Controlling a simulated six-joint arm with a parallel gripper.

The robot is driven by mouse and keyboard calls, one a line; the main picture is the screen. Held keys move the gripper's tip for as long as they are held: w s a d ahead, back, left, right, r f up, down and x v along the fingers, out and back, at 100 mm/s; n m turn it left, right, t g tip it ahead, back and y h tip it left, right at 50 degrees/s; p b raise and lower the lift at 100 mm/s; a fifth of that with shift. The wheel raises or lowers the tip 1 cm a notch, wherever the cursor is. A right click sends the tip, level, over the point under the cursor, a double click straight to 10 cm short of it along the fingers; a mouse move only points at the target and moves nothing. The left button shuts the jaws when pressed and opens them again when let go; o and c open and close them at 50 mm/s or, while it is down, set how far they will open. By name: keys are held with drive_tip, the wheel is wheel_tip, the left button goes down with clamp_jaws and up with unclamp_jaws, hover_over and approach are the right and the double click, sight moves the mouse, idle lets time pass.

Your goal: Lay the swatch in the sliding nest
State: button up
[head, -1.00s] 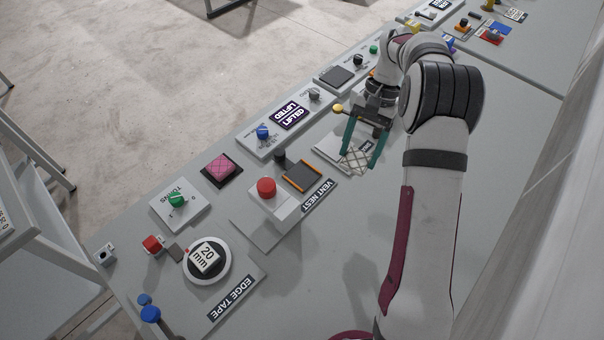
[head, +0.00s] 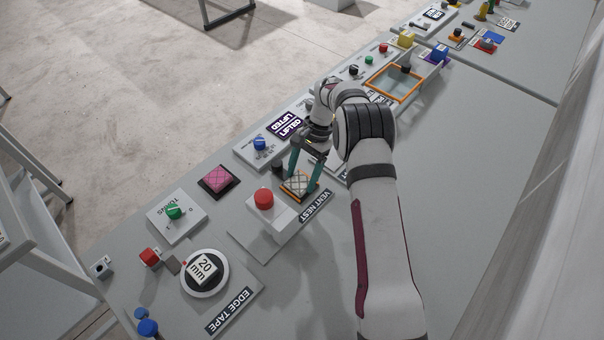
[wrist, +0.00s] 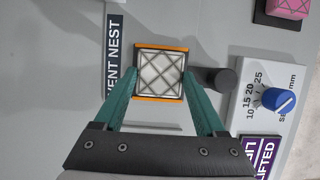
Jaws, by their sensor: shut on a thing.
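The swatch is a pale square with a dark diamond lattice (wrist: 160,74); it also shows in the head view (head: 297,183). My gripper (wrist: 160,79) is shut on it, with a teal finger at its left and right edges. The swatch is over the orange-edged nest (wrist: 160,99) by the VENT NEST label, and the nest's rim shows around it. The swatch lines up closely with the nest. I cannot tell whether it touches the nest floor or hangs just above. The nest's dark floor is hidden.
A red button (head: 263,198) on a pale block stands left of the nest. A dark round post (wrist: 218,79) is close beside the nest. A blue dial (head: 260,144), a pink quilted pad (head: 218,180) and an orange-framed tray (head: 413,91) are farther off.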

drive_tip(key=o, duration=1.2)
drive_tip(key=shift+o, duration=0.2)
drive_tip(key=v, duration=1.2)
drive_tip(key=s+r+n, duration=0.1)
drive_tip(key=s+r, duration=0.5)
drive_tip(key=r, duration=0.3)
drive_tip(key=s+r+n+t+h, duration=0.1)
drive_tip(key=s+r, duration=0.1)
drive_tip(key=s, duration=0.8)
drive_tip(key=s+r+n+t, duration=0.1)
drive_tip(key=s+r, duration=0.2)
drive_tip(key=s, duration=0.7)
drive_tip(key=s+f+t, duration=0.1)
drive_tip(key=s+f, duration=0.4)
drive_tip(key=s, duration=0.6)
drive_tip(key=shift+d, duration=0.2)
